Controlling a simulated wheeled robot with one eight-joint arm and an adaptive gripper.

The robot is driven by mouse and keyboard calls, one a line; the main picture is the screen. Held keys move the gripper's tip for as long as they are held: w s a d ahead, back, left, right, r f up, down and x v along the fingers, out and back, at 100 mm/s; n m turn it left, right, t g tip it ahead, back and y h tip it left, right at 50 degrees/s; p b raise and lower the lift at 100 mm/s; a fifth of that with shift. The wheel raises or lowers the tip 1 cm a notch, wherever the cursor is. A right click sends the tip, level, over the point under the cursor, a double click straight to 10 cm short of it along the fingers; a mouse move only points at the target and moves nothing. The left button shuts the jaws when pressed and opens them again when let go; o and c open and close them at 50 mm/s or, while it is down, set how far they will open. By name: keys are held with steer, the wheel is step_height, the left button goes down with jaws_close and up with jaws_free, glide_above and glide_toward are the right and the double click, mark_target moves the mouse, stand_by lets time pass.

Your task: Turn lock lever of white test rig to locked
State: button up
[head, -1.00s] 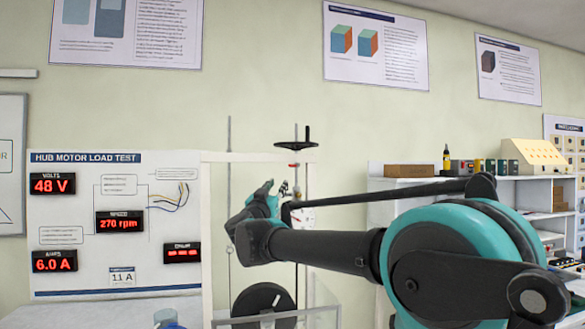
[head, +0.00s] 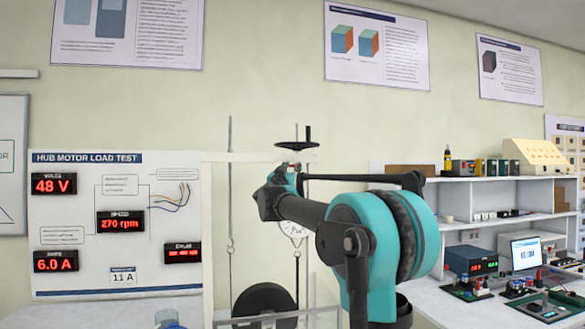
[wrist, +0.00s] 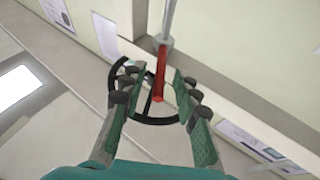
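The white test rig (head: 250,157) stands left of centre in the head view, with a black handwheel (head: 295,145) on top. In the wrist view a red lever (wrist: 160,75) hangs from a grey rod, between my fingers. Part of the black handwheel (wrist: 150,121) shows behind it. My gripper (wrist: 158,88) is open, with one finger on each side of the red lever and gaps visible. In the head view my gripper (head: 286,176) is just under the rig's top beam, and the lever is hidden there.
A load test board (head: 115,270) with red readouts is on the left. A dark wheel (head: 264,303) sits low in the rig, below a round white gauge (head: 293,229). A white shelf bench (head: 480,235) with instruments is at the right.

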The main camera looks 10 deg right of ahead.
steer(key=shift+w+d+r, duration=0.2)
steer(key=shift+w+d, duration=0.1)
steer(key=shift+w, duration=0.1)
jaws_close()
